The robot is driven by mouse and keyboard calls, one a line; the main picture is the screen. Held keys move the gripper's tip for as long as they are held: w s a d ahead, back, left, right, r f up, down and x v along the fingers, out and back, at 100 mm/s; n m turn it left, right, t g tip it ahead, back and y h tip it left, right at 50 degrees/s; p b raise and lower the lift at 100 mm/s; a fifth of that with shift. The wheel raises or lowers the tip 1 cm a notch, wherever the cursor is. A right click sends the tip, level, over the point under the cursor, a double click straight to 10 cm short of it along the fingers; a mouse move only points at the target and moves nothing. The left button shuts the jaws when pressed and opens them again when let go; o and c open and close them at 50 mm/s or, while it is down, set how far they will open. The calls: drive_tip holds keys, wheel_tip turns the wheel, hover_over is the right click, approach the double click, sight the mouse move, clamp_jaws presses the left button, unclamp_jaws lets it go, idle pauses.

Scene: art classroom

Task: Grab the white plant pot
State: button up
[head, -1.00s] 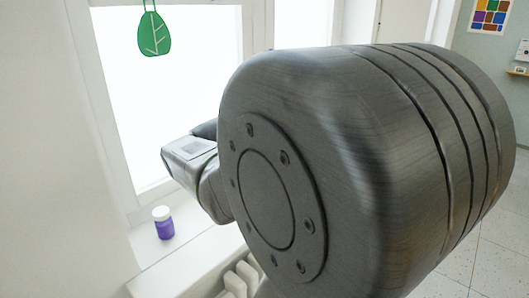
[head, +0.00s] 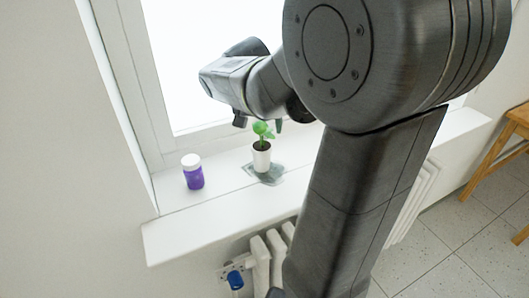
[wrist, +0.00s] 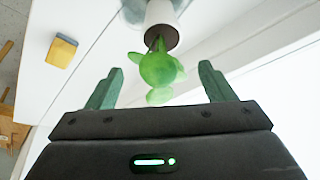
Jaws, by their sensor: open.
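The white plant pot (head: 261,160) stands upright on the windowsill in the head view, with a green leafy plant (head: 263,131) in it. In the wrist view the pot (wrist: 163,22) is at the top middle, its plant (wrist: 157,70) pointing toward my gripper. My gripper (wrist: 160,76) is open, with a green finger on each side of the leaves. The pot itself is beyond the fingertips and nothing is held. In the head view my gripper (head: 259,122) is just above the pot, at the plant's leaves.
A grey-green cloth (head: 265,175) lies under the pot. A purple jar with a white lid (head: 193,172) stands to its left on the sill (head: 220,200). A yellow and blue sponge (wrist: 62,50) lies on the sill. The window is behind; a radiator (head: 262,262) is below.

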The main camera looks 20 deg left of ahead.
sight(262, 136)
drive_tip(key=shift+a+p+x, duration=0.15)
drive_tip(key=shift+p+x, duration=0.15)
drive_tip(key=shift+x, duration=1.55)
drive_tip(key=shift+a+p+x, duration=0.1)
drive_tip(key=shift+p+x, duration=0.15)
drive_tip(key=shift+x, duration=1.55)
drive_tip(key=shift+w+r, duration=0.15)
drive_tip(key=shift+w, duration=0.1)
drive_tip(key=c, duration=1.6)
